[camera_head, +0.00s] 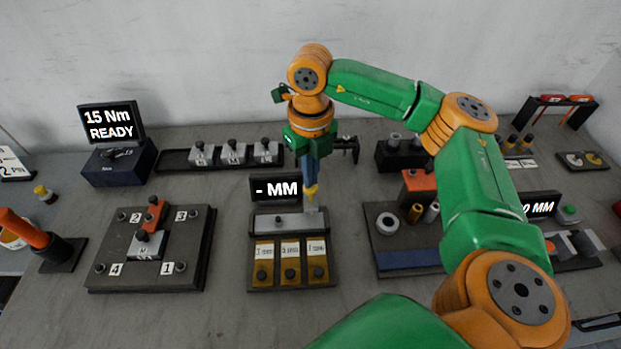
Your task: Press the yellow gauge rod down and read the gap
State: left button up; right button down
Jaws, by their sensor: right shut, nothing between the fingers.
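The gauge station (287,224) stands at the centre of the table, with a grey bar along its back. Its display (276,189) reads "- MM", with no number. A small yellow piece (311,190), which looks like the gauge rod, shows at the bar's right end. My right gripper (312,198) points down there, shut and empty, its tips at or just above the yellow piece. I cannot tell whether they touch, and the gripper partly hides the piece. My left gripper is not in view.
Brass blocks with labels (290,251) sit at the station's front. A plate with numbered corners (110,258) lies left, below a "15 Nm READY" display (111,123). A tray of grey blocks (177,158) lies behind. A parts board (400,265) is right, partly behind my arm.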

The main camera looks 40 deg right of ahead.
jog(key=shift+f+b, duration=1.45)
jog(key=shift+f, duration=0.3)
jog(key=shift+r, duration=0.1)
dwell(0.4)
notch_tip(320, 180, up, 8)
jog(key=p, duration=0.6)
jog(key=shift+p, duration=0.35)
